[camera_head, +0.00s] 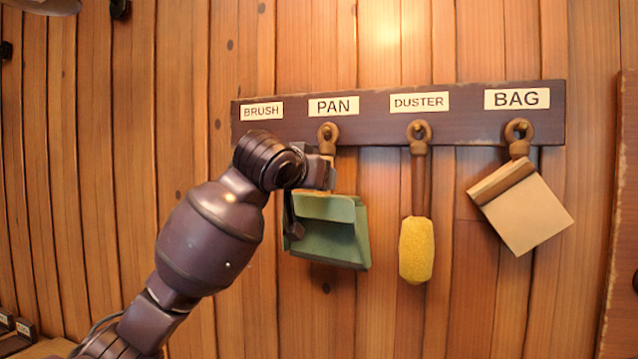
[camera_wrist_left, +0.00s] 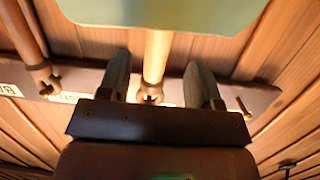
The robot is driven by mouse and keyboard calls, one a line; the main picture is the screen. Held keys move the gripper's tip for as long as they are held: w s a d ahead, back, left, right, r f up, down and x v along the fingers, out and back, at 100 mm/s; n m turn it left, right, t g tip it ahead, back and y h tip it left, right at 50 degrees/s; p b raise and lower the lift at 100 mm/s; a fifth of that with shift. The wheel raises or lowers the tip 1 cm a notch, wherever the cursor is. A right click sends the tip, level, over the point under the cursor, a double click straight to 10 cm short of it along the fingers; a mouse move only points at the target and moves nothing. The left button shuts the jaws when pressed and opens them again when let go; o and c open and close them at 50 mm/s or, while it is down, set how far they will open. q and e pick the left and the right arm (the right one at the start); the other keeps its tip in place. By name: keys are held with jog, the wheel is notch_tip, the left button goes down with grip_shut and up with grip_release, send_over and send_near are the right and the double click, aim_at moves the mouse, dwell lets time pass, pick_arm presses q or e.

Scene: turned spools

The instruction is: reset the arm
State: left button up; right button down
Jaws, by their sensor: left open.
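The green pan (camera_head: 330,228) hangs by the ring of its handle from the peg under the PAN label on the wall rack (camera_head: 452,127). My left gripper (camera_head: 314,176) is at the pan's handle, partly hidden by my own wrist in the head view. In the left wrist view, the open fingers of my left gripper (camera_wrist_left: 158,68) stand on either side of the pale pan handle (camera_wrist_left: 156,52), with visible gaps. The pan's green body (camera_wrist_left: 160,14) fills the top of that view. My right gripper is not in view.
The yellow duster (camera_head: 416,248) hangs right of the pan, and the tan bag (camera_head: 520,206) hangs tilted farther right. A bare peg (camera_wrist_left: 243,107) shows beside the gripper in the wrist view. The plank wall left of the rack is mostly clear.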

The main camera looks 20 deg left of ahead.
pick_arm(q)
jog(key=d+v, duration=0.1)
jog(key=v, duration=0.7)
notch_tip(320, 180, up, 5)
jog(key=d+m+t+h, duration=0.2)
jog(key=m+t+h, duration=0.1)
jog(key=m+t, duration=0.1)
jog(key=w+a+f+m+h, duration=0.1)
jog(key=w+f, duration=0.2)
jog(key=f, duration=0.6)
jog(key=w+f+m, duration=0.1)
jog(key=w+f, duration=0.1)
jog(key=f, duration=0.8)
notch_tip(320, 180, down, 20)
jog(key=s+a+n+y, duration=0.1)
jog(key=s+a+n, duration=0.1)
jog(key=s+a, duration=0.1)
jog(key=s+a+f+n+g+y, duration=0.1)
jog(key=s+f+g+y, duration=0.1)
jog(key=s+f, duration=0.7)
jog(key=s+a+f+n+g+y, duration=0.15)
jog(key=s+f, duration=0.25)
jog(key=f, duration=0.9)
jog(key=s+a+f+n+g+y, duration=0.1)
jog(key=s+f+g, duration=0.3)
jog(key=s+f, duration=0.8)
jog(key=s+a+n, duration=0.1)
jog(key=s, duration=0.3)
jog(key=shift+f+b, duration=0.4)
jog(key=shift+s, duration=0.1)
